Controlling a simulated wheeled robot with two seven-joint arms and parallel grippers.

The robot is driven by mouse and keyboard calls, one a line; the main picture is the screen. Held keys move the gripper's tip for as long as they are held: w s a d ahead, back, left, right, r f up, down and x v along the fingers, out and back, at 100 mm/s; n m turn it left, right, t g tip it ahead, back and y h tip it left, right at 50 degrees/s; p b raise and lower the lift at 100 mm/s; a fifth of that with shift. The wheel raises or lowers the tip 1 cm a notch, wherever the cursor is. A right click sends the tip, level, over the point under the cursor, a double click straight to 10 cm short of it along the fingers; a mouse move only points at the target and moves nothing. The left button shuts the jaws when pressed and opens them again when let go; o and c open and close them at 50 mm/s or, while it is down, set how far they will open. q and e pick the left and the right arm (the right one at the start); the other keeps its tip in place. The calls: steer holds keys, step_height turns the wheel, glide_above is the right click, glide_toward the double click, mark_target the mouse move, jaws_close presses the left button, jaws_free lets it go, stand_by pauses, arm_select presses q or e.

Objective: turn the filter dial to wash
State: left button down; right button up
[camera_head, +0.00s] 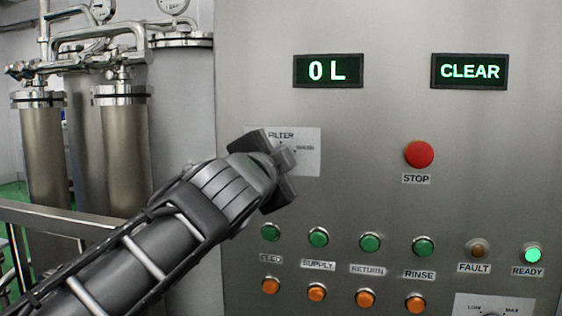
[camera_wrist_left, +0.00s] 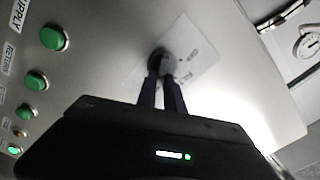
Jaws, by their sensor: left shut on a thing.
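The filter dial (camera_wrist_left: 162,60) sits on a pale label plate on the steel panel. In the head view the plate (camera_head: 308,165) shows the words FILTER and WASH, partly covered by my gripper. My left gripper (camera_head: 280,160) is at the plate with its fingers around the dial. In the left wrist view its two fingers (camera_wrist_left: 163,75) are close together and shut on the dial's knob. Which mark the dial points at cannot be told. My right gripper is in neither view.
The panel has displays reading 0 L (camera_head: 328,71) and CLEAR (camera_head: 469,71). A red STOP button (camera_head: 419,155) is right of the dial. Green buttons (camera_head: 318,237) and orange buttons (camera_head: 316,292) are below; the READY lamp (camera_head: 532,254) is lit. Steel filter columns (camera_head: 125,150) stand left.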

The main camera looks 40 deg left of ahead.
arm_select(q)
steer(key=shift+f, duration=0.1)
steer(key=c, duration=1.5)
jaws_free()
steer(key=shift+o, duration=0.2)
steer(key=b+v, duration=0.1)
steer(key=v, duration=0.6)
steer(key=shift+s+d+b, duration=0.15)
steer(key=shift+s+b, duration=0.15)
steer(key=shift+s, duration=0.1)
